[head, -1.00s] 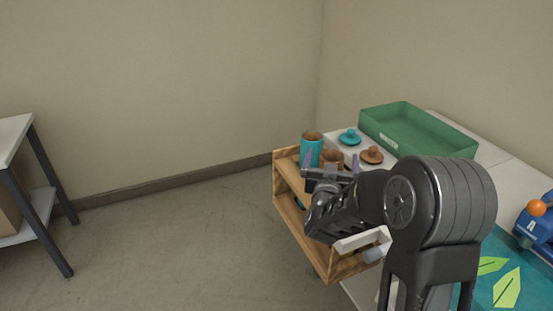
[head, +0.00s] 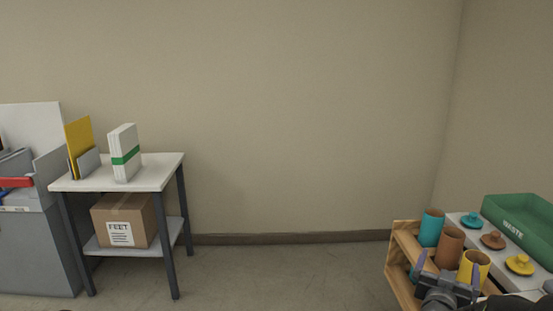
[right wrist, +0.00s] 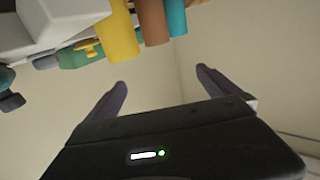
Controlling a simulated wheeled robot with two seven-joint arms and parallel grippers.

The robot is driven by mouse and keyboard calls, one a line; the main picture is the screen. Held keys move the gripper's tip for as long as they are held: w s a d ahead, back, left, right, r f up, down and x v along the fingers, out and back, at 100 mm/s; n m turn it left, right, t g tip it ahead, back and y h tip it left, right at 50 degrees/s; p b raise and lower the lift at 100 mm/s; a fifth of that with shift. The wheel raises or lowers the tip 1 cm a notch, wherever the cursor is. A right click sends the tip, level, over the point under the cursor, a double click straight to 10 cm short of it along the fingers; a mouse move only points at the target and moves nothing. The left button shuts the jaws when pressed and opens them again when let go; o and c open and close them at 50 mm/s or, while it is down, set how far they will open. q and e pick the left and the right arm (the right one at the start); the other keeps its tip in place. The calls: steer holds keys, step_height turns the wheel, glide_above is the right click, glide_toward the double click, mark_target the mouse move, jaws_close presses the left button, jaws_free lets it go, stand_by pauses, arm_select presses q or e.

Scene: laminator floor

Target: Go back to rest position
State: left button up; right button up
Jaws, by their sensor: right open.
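My right gripper (head: 448,276) is at the lower right of the head view, in front of the wooden rack. Its two purple-grey fingers are apart with nothing between them. They also show apart in the right wrist view (right wrist: 163,85), with only bare wall between them. Teal (head: 431,228), brown (head: 449,247) and yellow (head: 473,267) cups stand in a row just beyond the gripper. The same cups show at the top of the right wrist view, clear of the fingers. My left gripper is in neither view.
A wooden rack (head: 398,268) stands at the table's left end. Teal, brown and yellow knobbed lids (head: 519,265) lie beside the cups, near a green waste tray (head: 520,222). A side table (head: 155,172) with a cardboard box (head: 125,220) stands left. The floor between is clear.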

steer(key=s+a+f+n+g+y+p, duration=0.1)
steer(key=s+a+f+n+g+y, duration=0.3)
steer(key=a+f, duration=0.75)
steer(key=s+a+f+g+y+p, duration=0.15)
steer(key=a+f+y, duration=0.45)
steer(key=a+f, duration=0.6)
arm_select(q)
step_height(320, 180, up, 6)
steer(key=p, duration=0.4)
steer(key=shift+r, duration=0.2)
arm_select(e)
steer(key=s+a+f+g+y, duration=0.1)
steer(key=s+a+f, duration=0.3)
steer(key=s, duration=0.4)
steer(key=s+a+f+n+g+y, duration=0.1)
steer(key=s+a+f+g, duration=0.3)
steer(key=s, duration=0.5)
steer(key=s+a+f+g+y, duration=0.3)
steer(key=s+a, duration=0.3)
steer(key=s, duration=0.3)
steer(key=shift+s+a+f+n, duration=0.15)
steer(key=shift+a+f+n, duration=0.15)
steer(key=shift+f, duration=0.3)
